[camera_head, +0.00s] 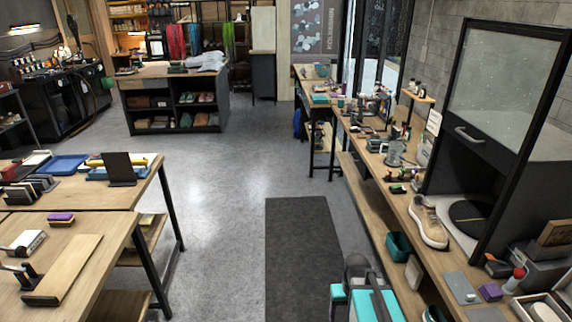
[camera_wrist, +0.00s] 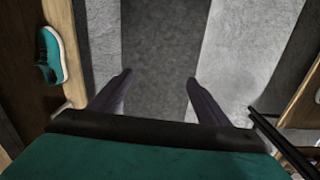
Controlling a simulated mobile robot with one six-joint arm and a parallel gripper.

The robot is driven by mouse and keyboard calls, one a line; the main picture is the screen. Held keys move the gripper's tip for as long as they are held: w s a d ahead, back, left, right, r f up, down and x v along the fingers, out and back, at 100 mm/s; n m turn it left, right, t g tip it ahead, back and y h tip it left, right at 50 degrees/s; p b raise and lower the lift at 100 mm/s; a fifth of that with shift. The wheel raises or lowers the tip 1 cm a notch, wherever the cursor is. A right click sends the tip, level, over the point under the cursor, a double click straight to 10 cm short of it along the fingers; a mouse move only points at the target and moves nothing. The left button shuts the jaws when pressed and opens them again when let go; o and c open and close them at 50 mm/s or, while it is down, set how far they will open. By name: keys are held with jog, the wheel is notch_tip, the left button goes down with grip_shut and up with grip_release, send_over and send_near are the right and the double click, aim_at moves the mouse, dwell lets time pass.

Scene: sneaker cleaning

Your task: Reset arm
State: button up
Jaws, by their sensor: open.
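My gripper (camera_wrist: 158,80) is in the wrist view, with its two dark fingers spread apart and nothing between them. Grey floor and a dark mat (camera_wrist: 155,45) show beyond the fingertips. In the head view my arm, grey and teal, is at the bottom, right of the mat's near end; the fingers cannot be made out there. A tan sneaker (camera_head: 428,222) stands on the right-hand bench (camera_head: 385,185), in front of a black cabinet with a glass front (camera_head: 500,80). In the wrist view a teal shoe (camera_wrist: 50,55) lies at the left, apart from the fingers.
The dark floor mat (camera_head: 300,255) lies in the open aisle. A wooden table (camera_head: 85,195) with trays and tools stands at the left. A low shelf unit (camera_head: 172,105) stands at the back. A teal bin (camera_head: 399,245) sits on the bench's lower shelf.

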jog(key=s+a+f+g+b, duration=0.3)
jog(key=s+f+b, duration=0.8)
jog(key=s+f, duration=1.6)
notch_tip(320, 180, down, 3)
jog(key=g, duration=0.2)
jog(key=shift+s+a+g, duration=0.15)
jog(key=shift+g, duration=0.25)
